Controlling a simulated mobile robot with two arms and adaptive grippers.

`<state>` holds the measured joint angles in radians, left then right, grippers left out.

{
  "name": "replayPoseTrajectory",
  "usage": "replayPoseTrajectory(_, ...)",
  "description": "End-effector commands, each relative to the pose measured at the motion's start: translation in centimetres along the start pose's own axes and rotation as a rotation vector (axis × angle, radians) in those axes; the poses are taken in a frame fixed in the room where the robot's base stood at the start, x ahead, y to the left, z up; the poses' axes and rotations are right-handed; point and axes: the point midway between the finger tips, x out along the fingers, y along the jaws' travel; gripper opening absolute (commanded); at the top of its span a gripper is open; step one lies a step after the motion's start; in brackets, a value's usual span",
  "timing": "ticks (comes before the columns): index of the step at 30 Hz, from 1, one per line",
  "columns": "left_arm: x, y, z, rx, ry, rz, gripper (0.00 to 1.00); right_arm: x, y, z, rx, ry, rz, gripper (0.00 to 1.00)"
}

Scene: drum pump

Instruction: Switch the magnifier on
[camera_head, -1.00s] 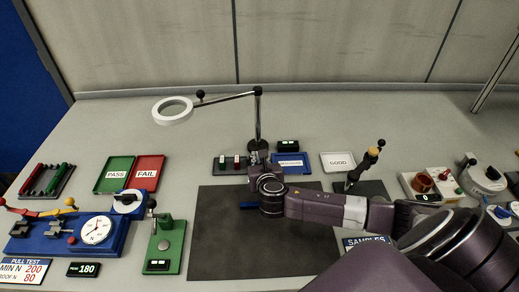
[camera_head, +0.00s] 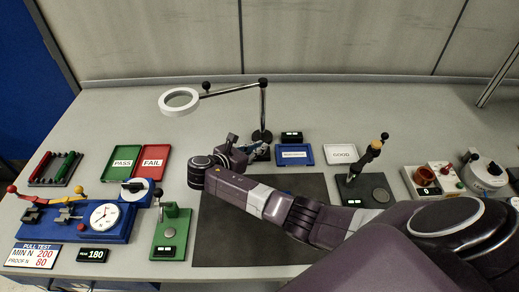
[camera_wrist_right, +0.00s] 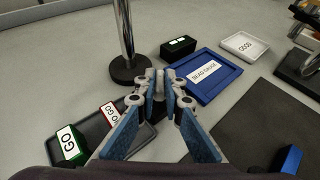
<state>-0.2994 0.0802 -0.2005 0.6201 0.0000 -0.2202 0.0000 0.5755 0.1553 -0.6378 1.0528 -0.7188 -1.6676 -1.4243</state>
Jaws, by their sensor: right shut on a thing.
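The magnifier (camera_head: 180,101) is a white ring with a lens, on a jointed arm with black knobs and a metal post. The post (camera_wrist_right: 126,35) and its round black base (camera_wrist_right: 130,70) show in the right wrist view. My right gripper (camera_head: 256,150) is low beside this base. In the wrist view, my right gripper (camera_wrist_right: 160,80) has its fingertips close together around a small grey piece (camera_wrist_right: 159,84), just in front of the base. What that piece belongs to is hard to tell. My left gripper is not in view.
A dark tray (camera_wrist_right: 87,127) with GO and NO GO blocks lies left of my fingers. A blue tray (camera_head: 309,147), a small black block (camera_head: 291,136) and a white GOOD tray (camera_head: 356,152) are to the right. The dark mat (camera_head: 235,240) has free room.

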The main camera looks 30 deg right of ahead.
Motion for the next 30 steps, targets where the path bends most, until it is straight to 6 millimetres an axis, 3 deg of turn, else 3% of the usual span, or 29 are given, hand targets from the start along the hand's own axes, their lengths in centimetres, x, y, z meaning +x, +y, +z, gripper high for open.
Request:
replayPoseTrajectory(22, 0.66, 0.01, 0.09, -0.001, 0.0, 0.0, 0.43, 0.1, 0.1, 0.03, 0.034, 0.0, -0.08, 0.0)
replayPoseTrajectory(23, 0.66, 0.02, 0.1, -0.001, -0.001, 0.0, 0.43, 0.1, 0.1, 0.03, 0.034, 0.0, -0.079, 0.1)
replayPoseTrajectory(27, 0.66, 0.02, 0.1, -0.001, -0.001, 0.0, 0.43, 0.1, 0.1, 0.04, 0.034, 0.0, -0.079, 0.25)
replayPoseTrajectory(30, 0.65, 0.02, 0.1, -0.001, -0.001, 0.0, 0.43, 0.09, 0.1, 0.03, 0.034, 0.0, -0.079, 0.26)
